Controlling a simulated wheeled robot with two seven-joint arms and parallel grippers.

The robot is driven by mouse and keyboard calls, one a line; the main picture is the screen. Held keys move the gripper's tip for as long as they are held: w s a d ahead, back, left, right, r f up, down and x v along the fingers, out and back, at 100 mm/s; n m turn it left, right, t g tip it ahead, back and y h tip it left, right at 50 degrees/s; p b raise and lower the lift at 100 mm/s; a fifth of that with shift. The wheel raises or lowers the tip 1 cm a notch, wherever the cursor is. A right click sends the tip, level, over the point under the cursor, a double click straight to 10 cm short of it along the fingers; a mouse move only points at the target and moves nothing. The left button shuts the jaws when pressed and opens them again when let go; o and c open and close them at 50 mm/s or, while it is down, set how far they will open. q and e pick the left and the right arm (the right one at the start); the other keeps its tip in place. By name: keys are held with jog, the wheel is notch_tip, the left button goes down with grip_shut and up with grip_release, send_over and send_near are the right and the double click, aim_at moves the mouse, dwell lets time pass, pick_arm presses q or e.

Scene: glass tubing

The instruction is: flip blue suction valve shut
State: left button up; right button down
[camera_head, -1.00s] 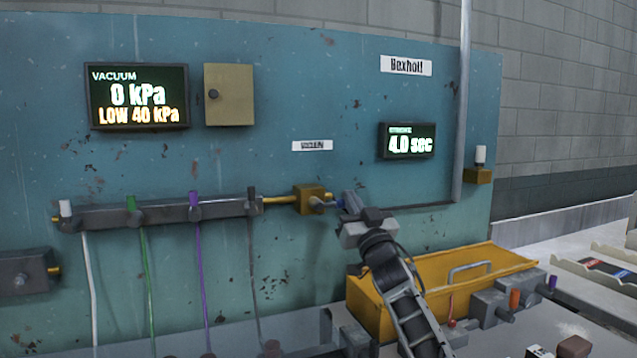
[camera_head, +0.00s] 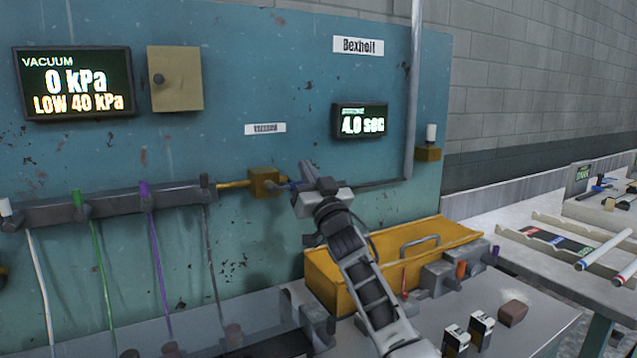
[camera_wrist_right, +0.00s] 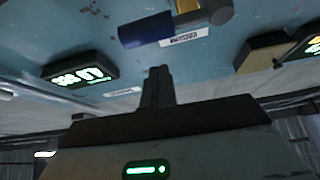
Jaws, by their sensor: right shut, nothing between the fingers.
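The brass valve body (camera_head: 265,184) sits on the pipe on the teal panel, right of the dark manifold. Its blue lever (camera_head: 294,185) points right, roughly along the pipe, and is partly hidden by my gripper. In the right wrist view the blue lever (camera_wrist_right: 146,30) shows as a thick blue bar at the top, beside the brass body (camera_wrist_right: 206,14). My right gripper (camera_head: 308,174) is shut and empty, its fingertips close to the lever's right end. In the wrist view the closed fingers (camera_wrist_right: 157,84) stand apart from the lever in the picture; contact cannot be told. My left gripper is out of view.
A gauge screen (camera_head: 74,82) reads 0 kPa, LOW 40 kPa. A timer screen (camera_head: 360,120) reads 4.0 sec. The manifold (camera_head: 115,206) carries several coloured tubes. A vertical pipe (camera_head: 414,90) rises to the right.

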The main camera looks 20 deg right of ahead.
pick_arm(q)
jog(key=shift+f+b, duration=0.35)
jog(key=shift+b, duration=0.85)
pick_arm(e)
jog(key=v, duration=0.9)
jog(key=shift+s+d+r, duration=0.15)
jog(key=shift+s+d, duration=0.05)
jog(key=shift+s, duration=0.3)
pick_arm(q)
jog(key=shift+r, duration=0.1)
